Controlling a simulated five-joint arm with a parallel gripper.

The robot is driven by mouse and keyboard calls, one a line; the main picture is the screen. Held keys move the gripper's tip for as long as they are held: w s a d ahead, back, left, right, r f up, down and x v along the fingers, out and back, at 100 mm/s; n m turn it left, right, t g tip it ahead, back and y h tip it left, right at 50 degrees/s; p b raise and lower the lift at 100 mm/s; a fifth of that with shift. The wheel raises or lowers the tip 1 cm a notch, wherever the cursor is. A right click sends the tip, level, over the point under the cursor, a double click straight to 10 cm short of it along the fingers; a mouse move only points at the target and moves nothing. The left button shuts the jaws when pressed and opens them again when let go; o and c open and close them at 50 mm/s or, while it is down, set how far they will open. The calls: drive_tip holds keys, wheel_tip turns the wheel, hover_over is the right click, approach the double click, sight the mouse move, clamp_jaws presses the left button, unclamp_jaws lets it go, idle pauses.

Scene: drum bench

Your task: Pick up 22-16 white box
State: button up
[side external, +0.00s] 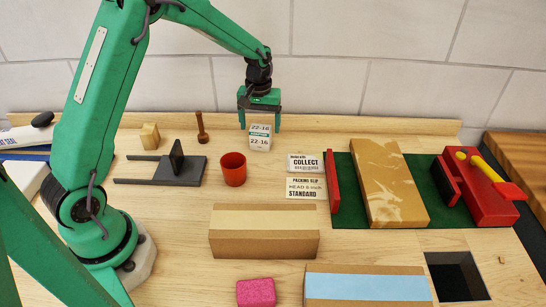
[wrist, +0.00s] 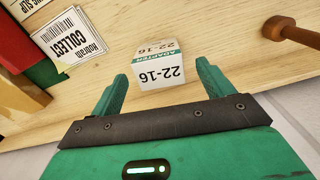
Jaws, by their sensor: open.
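The 22-16 white box (side external: 260,140) stands on the wooden bench near the back edge, with a teal band and black "22-16" print. In the wrist view, the white box (wrist: 158,66) lies between and slightly beyond the fingertips, its print upside down. My gripper (side external: 262,122) is open, its two green fingers on either side of the box in the side view. In the wrist view, my gripper (wrist: 162,85) shows a gap between each finger and the box. I cannot tell exactly how deep the fingers reach around it.
An orange-red cup (side external: 233,169) stands in front of the box. A wooden peg (side external: 202,128) is left of it, and a dark grey stand (side external: 175,168) farther left. A COLLECT card (side external: 305,164) lies to the right. A cardboard box (side external: 264,232) sits in front.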

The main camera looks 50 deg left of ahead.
sight(261, 128)
drive_tip(key=shift+f, duration=2.4)
drive_tip(key=shift+c, duration=0.2)
drive_tip(key=c, duration=1.1)
